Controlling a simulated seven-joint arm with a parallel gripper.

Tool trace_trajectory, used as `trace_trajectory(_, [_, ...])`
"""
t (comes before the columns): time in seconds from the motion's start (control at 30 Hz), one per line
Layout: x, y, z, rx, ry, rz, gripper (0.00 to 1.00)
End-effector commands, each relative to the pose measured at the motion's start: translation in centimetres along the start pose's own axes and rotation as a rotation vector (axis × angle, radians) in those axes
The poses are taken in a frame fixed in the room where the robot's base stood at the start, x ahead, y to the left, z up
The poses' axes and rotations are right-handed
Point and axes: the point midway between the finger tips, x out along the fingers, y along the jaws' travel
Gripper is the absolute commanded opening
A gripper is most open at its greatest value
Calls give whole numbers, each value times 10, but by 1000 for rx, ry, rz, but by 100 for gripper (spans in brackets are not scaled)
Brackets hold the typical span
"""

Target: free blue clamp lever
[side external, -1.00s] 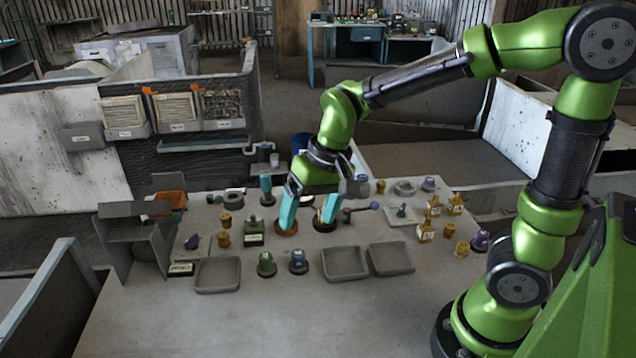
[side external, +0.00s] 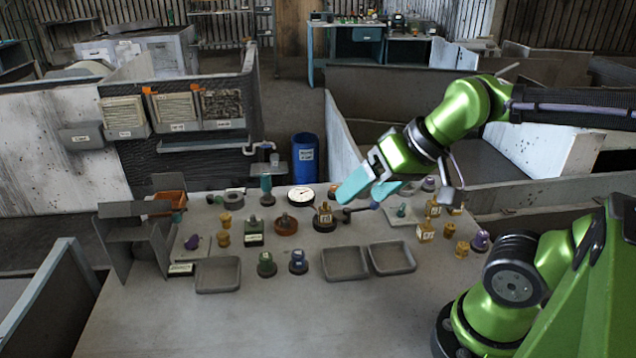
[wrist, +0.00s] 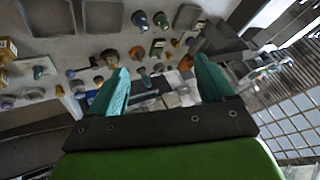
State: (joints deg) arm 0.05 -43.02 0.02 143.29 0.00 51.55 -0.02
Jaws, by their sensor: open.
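A dark lever with a blue knob (side external: 375,205) lies right of centre on the worktable, beside a round dark base with a small tan labelled block (side external: 324,215). This looks like the blue clamp lever. In the wrist view a small blue knob on a dark arm (wrist: 72,73) shows left of the fingers; it is probably the same lever. My gripper (side external: 362,194) is tilted, its teal fingers apart and empty, and appears above the lever area in the side view. Whether the lever is clamped onto anything cannot be told.
A white-faced dial gauge (side external: 301,196) and a brown round part (side external: 286,224) stand to the left. Grey trays (side external: 345,263) lie in front. Yellow-brown parts (side external: 425,232) stand to the right. A blue barrel (side external: 305,158) is behind the table. The table's front is clear.

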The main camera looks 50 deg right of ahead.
Motion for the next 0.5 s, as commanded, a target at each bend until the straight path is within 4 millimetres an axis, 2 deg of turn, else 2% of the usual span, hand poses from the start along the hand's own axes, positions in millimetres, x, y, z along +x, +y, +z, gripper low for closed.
trace_trajectory(0.03, [0, 0, 0, 0, 0, 0, 77])
trace_trajectory(0.2, [10, 16, -8, 62, -27, 48, 52])
trace_trajectory(0.27, [16, 29, -19, 116, -45, 87, 52])
trace_trajectory(0.37, [27, 63, -47, 315, -78, 178, 52])
trace_trajectory(0.5, [38, 127, -85, 733, -94, 336, 52])
